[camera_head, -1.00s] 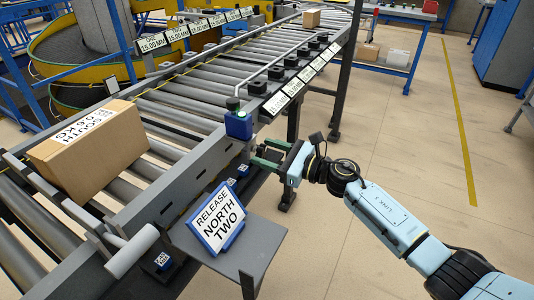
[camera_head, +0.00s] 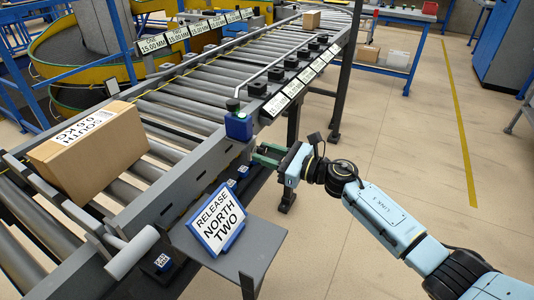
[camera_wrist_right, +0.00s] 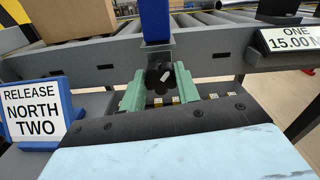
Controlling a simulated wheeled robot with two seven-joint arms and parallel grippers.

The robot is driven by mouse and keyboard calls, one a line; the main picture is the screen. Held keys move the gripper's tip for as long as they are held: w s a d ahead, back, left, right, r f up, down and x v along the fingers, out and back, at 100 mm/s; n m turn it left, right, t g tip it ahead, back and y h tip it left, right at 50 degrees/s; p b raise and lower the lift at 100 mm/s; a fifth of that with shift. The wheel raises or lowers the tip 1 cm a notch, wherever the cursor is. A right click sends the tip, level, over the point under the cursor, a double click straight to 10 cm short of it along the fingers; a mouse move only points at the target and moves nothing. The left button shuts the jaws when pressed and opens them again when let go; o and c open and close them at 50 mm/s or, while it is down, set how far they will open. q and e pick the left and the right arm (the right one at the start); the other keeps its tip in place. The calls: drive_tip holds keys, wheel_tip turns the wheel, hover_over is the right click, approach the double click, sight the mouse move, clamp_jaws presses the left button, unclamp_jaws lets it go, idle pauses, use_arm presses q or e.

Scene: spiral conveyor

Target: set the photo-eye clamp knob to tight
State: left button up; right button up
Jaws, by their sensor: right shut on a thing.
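The photo-eye (camera_head: 238,127) is a blue block on the near side rail of the conveyor. In the right wrist view its blue post (camera_wrist_right: 155,22) comes down above a black lobed clamp knob (camera_wrist_right: 159,76) with a short white mark, slightly tilted. My right gripper (camera_head: 262,155) reaches the rail from the right, just below the photo-eye. In the wrist view its green fingers (camera_wrist_right: 159,88) stand on either side of the knob and are shut on it. No tight or loose lettering is readable. The knob is hidden in the head view. My left gripper is not in view.
A cardboard box (camera_head: 88,148) lies on the rollers at left. A "RELEASE NORTH TWO" sign (camera_head: 215,220) stands on a grey shelf (camera_head: 250,250) near my right gripper. Labelled plates (camera_head: 290,95) line the rail beyond. The floor at right is open.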

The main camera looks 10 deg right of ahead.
drive_tip(key=m, duration=0.3)
drive_tip(key=shift+p, duration=0.3)
drive_tip(key=shift+m, duration=0.8)
drive_tip(key=shift+m+p, duration=0.4)
drive_tip(key=shift+m, duration=0.3)
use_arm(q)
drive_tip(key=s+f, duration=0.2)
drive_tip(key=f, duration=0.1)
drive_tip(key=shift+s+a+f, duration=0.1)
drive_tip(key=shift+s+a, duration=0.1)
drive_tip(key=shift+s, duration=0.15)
use_arm(e)
drive_tip(key=shift+m, duration=0.3)
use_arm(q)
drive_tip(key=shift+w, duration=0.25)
